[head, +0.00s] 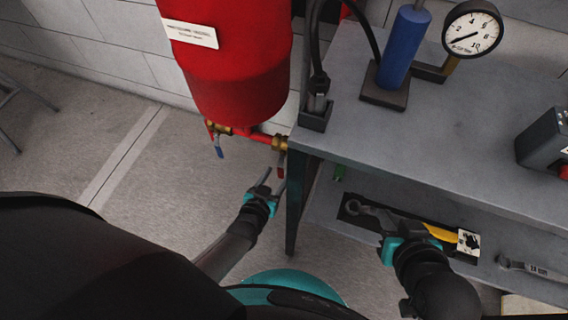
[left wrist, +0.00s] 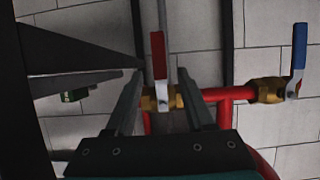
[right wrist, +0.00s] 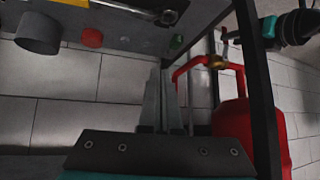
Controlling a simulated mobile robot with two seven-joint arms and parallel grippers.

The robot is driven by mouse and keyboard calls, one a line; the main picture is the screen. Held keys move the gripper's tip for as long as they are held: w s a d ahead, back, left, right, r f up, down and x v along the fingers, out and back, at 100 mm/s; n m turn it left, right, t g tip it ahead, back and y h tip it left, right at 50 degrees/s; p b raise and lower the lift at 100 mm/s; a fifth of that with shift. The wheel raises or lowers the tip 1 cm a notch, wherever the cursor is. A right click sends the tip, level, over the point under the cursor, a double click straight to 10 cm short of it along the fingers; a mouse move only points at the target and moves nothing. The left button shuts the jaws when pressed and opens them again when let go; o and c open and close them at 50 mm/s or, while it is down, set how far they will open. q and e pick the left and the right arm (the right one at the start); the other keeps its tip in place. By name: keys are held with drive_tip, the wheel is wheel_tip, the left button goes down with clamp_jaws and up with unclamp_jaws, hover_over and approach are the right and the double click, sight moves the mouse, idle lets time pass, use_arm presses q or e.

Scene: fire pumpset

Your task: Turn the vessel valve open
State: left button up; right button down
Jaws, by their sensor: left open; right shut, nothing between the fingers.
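A brass valve with a red lever (head: 281,164) sits on the red pipe beside the table's corner. A brass valve with a blue lever (head: 219,150) sits under the red vessel (head: 235,75). I cannot tell which is the vessel valve. My left gripper (head: 273,183) is open, just below the red lever. In the left wrist view (left wrist: 160,78) the red lever (left wrist: 158,52) shows upright between its fingertips, with no clear contact; the blue lever (left wrist: 299,45) stands to the right. My right gripper (head: 388,232) is shut and empty at the lower shelf, its fingers together (right wrist: 160,90).
The grey table (head: 430,120) carries a pressure gauge (head: 472,30), a blue cylinder (head: 404,45) and a dark box (head: 545,138). Its dark leg (head: 292,210) stands right of my left gripper. A wrench (head: 535,270) lies on the lower shelf.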

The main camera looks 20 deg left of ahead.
sight(280, 170)
use_arm(q)
drive_tip(key=shift+b+x, duration=0.55)
drive_tip(key=shift+x, duration=0.5)
drive_tip(key=shift+b+x, duration=0.55)
drive_tip(key=shift+x, duration=0.3)
drive_tip(key=shift+b+x, duration=0.55)
drive_tip(key=shift+x, duration=0.4)
drive_tip(key=shift+w+f+b, duration=0.3)
drive_tip(key=shift+w+b, duration=0.1)
drive_tip(key=shift+w, duration=0.15)
use_arm(e)
drive_tip(key=a+r+t+y, duration=0.3)
drive_tip(key=a+t, duration=0.3)
drive_tip(key=t, duration=0.1)
drive_tip(key=shift+w+a+r+m+t+y, duration=0.2)
drive_tip(key=shift+w+m+t+y, duration=0.1)
drive_tip(key=shift+m+y, duration=0.1)
use_arm(q)
clamp_jaws()
